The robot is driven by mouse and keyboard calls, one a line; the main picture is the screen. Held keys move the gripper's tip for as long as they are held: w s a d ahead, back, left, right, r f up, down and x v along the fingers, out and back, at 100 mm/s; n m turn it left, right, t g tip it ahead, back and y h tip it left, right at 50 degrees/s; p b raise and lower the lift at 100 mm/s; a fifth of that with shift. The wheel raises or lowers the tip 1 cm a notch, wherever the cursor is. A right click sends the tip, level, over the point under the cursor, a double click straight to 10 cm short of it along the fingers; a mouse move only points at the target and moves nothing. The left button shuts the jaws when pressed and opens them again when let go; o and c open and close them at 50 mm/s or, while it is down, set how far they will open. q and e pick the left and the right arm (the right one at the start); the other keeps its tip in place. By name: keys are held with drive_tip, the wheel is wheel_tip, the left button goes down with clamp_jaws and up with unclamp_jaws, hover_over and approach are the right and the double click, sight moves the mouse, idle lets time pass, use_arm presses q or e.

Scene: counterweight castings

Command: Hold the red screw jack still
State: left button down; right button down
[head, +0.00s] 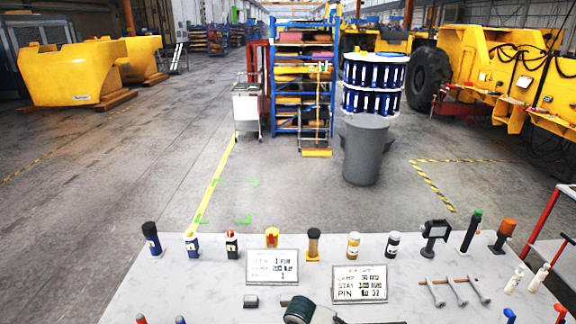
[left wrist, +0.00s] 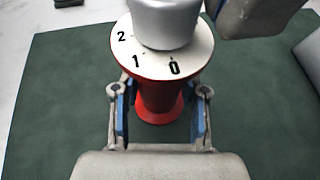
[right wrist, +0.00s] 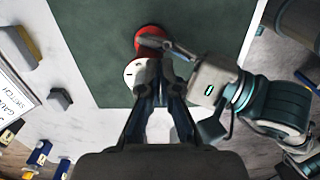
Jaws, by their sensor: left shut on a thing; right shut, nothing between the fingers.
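The red screw jack (left wrist: 158,98) stands on a dark green mat (left wrist: 60,95) in the left wrist view. A white dial (left wrist: 125,58) marked 0, 1 and 2 sits on top of it, under a grey cap (left wrist: 166,22). My left gripper (left wrist: 160,108) is shut on the red body, one finger on each side. In the right wrist view, the jack's red part (right wrist: 147,34) and white dial show beside my right gripper (right wrist: 164,78). My right gripper is shut and empty, its tips close to the dial; contact is unclear. The jack is not visible in the head view.
In the head view, the pale table (head: 215,275) holds two printed signs (head: 272,266) (head: 359,284), several small bottles and tools, and wrenches (head: 455,291). A grey block (right wrist: 60,101) lies left of the mat in the right wrist view.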

wheel_tip(320, 180, up, 6)
drive_tip(key=shift+d, duration=0.2)
drive_tip(key=shift+w, duration=0.15)
wheel_tip(320, 180, down, 6)
drive_tip(key=w, duration=0.2)
drive_tip(key=shift+w+a, duration=0.25)
drive_tip(key=shift+w, duration=0.15)
idle(0.6)
drive_tip(key=shift+a, duration=0.15)
idle(0.4)
drive_tip(key=shift+s, duration=1.1)
